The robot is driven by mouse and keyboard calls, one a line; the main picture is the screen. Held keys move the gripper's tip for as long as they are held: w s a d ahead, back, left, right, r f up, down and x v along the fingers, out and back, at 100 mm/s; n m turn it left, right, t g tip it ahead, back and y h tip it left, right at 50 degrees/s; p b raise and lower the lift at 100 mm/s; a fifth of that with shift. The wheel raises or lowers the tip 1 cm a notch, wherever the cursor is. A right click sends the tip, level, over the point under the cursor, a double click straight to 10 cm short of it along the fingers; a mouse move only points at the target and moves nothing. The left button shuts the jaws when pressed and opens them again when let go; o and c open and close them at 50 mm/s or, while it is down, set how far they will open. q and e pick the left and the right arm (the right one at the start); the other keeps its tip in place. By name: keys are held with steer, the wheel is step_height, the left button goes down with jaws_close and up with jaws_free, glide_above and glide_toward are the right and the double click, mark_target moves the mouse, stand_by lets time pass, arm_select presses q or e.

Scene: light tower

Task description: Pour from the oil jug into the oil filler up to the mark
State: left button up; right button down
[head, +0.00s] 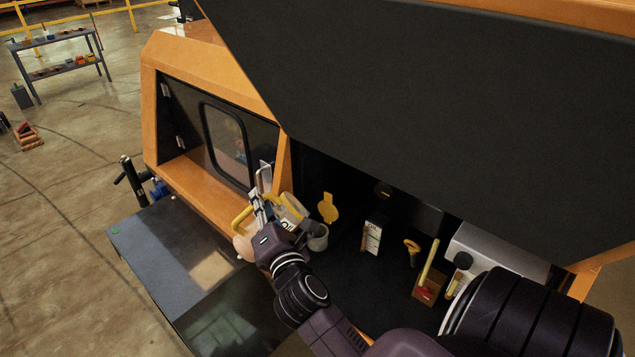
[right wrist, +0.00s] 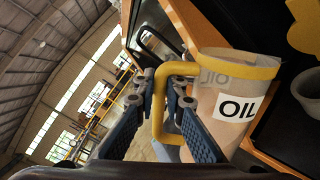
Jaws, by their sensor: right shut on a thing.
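The oil jug (head: 291,207) is pale with a yellow rim and handle and an OIL label. My right gripper (head: 262,207) is shut on its handle; the right wrist view shows the fingers on both sides of the yellow handle (right wrist: 160,105). The jug (right wrist: 222,105) is held beside the oil filler (head: 318,240), a grey cup with a raised yellow cap (head: 328,207). The filler (right wrist: 308,90) also shows at the right edge of the wrist view. No stream is visible, and the oil level inside is hidden. A white OIL gauge (head: 373,236) stands right of the filler. My left gripper is out of view.
A large dark raised hood (head: 440,110) overhangs the bay. An orange frame with a windowed panel (head: 225,145) stands left of the jug. A yellow-handled dipstick (head: 411,247), a brown box (head: 428,287) and a grey unit (head: 495,250) are farther right. A dark ledge (head: 165,240) lies at front left.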

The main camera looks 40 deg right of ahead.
steer(key=shift+s+d+r+m, duration=0.2)
steer(key=shift+d+m, duration=0.3)
steer(key=shift+m, duration=0.2)
steer(key=shift+s+d+r+m, duration=0.1)
steer(key=shift+s+d+m, duration=0.1)
steer(key=shift+d+m, duration=0.4)
stand_by(4.4)
